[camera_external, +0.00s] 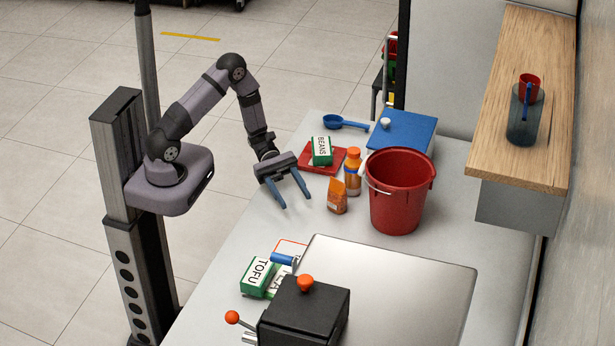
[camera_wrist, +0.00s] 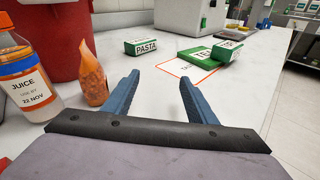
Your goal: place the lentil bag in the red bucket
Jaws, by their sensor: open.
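The lentil bag appears to be the small orange pouch (camera_external: 337,198) standing on the table just left of the red bucket; its label is not readable. In the wrist view the orange pouch (camera_wrist: 92,75) stands upright, left of my left finger and apart from it. The red bucket (camera_external: 398,200) stands on the table with its handle hanging on its left side; its inner floor is hidden. Part of the bucket also shows in the wrist view (camera_wrist: 60,35). My gripper (camera_external: 295,202) is open and empty, left of the pouch; its blue fingers also show in the wrist view (camera_wrist: 160,80).
A juice bottle (camera_external: 353,172) stands close behind the pouch. A green beans box (camera_external: 321,151) sits on a red tray (camera_external: 309,168). A blue box (camera_external: 405,131) and blue scoop (camera_external: 345,122) are behind. A tofu box (camera_external: 257,277) and black appliance (camera_external: 305,315) are in front.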

